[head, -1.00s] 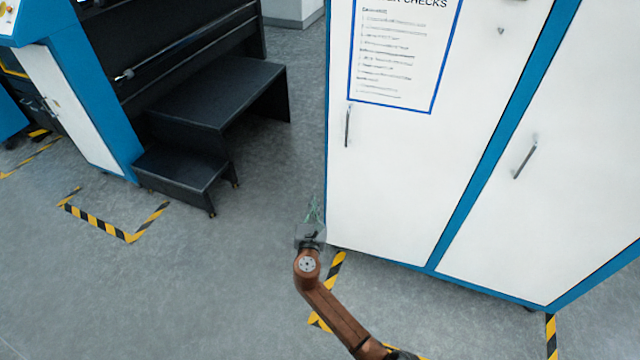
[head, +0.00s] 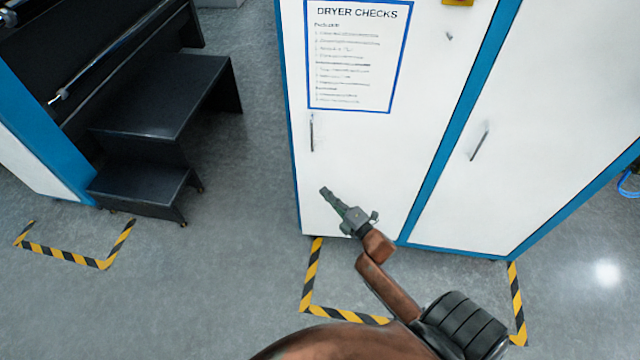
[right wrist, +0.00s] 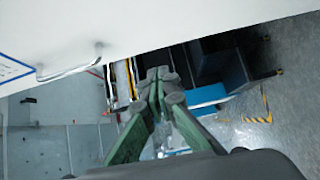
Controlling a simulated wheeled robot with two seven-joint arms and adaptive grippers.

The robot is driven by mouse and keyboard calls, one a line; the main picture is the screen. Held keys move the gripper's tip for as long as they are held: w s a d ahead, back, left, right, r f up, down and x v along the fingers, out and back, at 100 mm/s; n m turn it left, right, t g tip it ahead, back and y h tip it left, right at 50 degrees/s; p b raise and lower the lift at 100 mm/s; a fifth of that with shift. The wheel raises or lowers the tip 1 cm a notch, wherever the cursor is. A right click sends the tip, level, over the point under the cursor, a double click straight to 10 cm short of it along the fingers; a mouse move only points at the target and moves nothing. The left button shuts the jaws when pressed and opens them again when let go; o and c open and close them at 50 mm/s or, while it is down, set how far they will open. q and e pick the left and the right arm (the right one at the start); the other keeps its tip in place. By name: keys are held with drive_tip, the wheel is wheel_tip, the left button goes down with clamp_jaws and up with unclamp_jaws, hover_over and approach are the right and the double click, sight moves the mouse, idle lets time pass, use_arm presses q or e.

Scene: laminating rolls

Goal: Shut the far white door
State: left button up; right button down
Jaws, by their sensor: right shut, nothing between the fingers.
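The blue-framed cabinet has two white doors. The left white door (head: 370,165) bears a "DRYER CHECKS" sheet and a thin upright handle (head: 311,132). The right white door (head: 545,130) has its own handle (head: 479,146). Both look flush with the blue frame in the head view; any small gap cannot be told. My right gripper (head: 326,191) is shut and empty, in front of the left door's lower part, below its handle. In the right wrist view, its fingertips (right wrist: 160,74) are together below a white panel (right wrist: 190,22) with a handle (right wrist: 72,69). My left gripper is not in view.
Black steps (head: 150,120) stand left of the cabinet, beside a blue and black machine. Yellow-black floor tape (head: 312,280) lies at the cabinet's base. Grey floor between the steps and cabinet is clear. A blue cable (head: 629,187) shows at the right edge.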

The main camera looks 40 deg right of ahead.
drive_tip(key=w, duration=0.3)
drive_tip(key=w+b, duration=0.1)
drive_tip(key=w, duration=0.3)
drive_tip(key=w+d+b, duration=0.1)
drive_tip(key=w, duration=0.3)
drive_tip(key=shift+f, duration=0.1)
drive_tip(key=shift+w+d+b, duration=0.2)
drive_tip(key=shift+w+b, duration=0.05)
drive_tip(key=shift+b, duration=0.05)
drive_tip(key=shift+w+d, duration=0.2)
drive_tip(key=shift+w, duration=0.05)
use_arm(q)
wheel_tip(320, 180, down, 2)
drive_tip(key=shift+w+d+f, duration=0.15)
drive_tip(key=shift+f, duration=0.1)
